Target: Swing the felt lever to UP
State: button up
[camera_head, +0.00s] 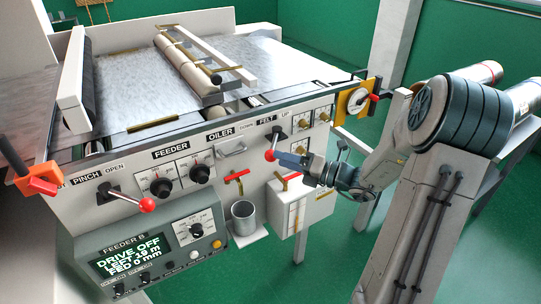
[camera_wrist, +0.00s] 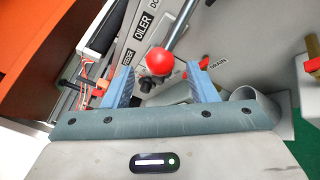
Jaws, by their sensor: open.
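The felt lever (camera_head: 274,143) is a dark rod with a red ball knob on the front panel, under the FELT label (camera_head: 265,119). It hangs down from its pivot, leaning slightly to the DOWN side, left of the UP mark (camera_head: 286,112). My gripper (camera_head: 287,158) reaches in from the right, its fingers beside the ball. In the wrist view the red ball (camera_wrist: 160,61) appears between and just beyond the open fingertips (camera_wrist: 160,76); contact is not clear. The rod runs up and right from the ball there.
The pinch lever (camera_head: 146,204), also red-knobbed, and the feeder dials (camera_head: 180,178) are to the left. Below are a red-handled drain tap (camera_head: 236,177), a metal cup (camera_head: 243,217) and a white box (camera_head: 287,205).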

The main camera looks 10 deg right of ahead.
aim_at(271, 154)
jog(key=shift+x, duration=2.3)
